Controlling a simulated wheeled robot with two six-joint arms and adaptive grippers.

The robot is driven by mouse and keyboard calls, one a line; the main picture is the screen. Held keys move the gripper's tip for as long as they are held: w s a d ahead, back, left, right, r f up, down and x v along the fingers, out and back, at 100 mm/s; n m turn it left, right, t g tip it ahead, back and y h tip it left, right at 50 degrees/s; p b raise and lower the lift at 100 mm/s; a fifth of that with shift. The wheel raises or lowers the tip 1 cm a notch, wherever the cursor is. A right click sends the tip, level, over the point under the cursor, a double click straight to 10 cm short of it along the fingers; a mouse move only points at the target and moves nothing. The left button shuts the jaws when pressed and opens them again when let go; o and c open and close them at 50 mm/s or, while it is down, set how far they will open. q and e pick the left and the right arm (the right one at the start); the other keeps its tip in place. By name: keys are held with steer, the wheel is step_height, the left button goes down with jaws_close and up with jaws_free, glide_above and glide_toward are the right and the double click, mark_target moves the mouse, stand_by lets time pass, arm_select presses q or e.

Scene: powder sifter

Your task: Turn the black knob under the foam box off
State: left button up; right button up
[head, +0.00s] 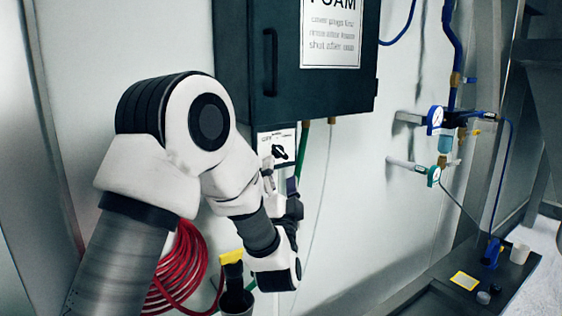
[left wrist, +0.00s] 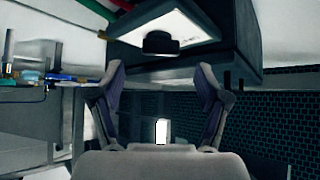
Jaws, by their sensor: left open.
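The black knob (head: 281,152) sits on a small white plate (head: 265,145) directly under the dark foam box (head: 292,75). In the left wrist view the knob (left wrist: 160,43) shows on its white plate (left wrist: 188,27), above and between the fingertips. My left gripper (head: 268,172) is just below the knob, partly hidden by my own wrist. In the left wrist view my left gripper (left wrist: 160,69) is open, with nothing between its fingers and the knob apparently just beyond the tips. My right gripper is not in view.
Green and brass pipe ends (head: 304,133) hang beside the plate. A red coiled hose (head: 180,272) and a yellow-topped item (head: 231,257) are low on the left. Gauges with blue tubing (head: 436,120) are on the right. The wall between is mostly clear.

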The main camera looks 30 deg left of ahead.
arm_select(q)
steer(key=v, duration=0.7)
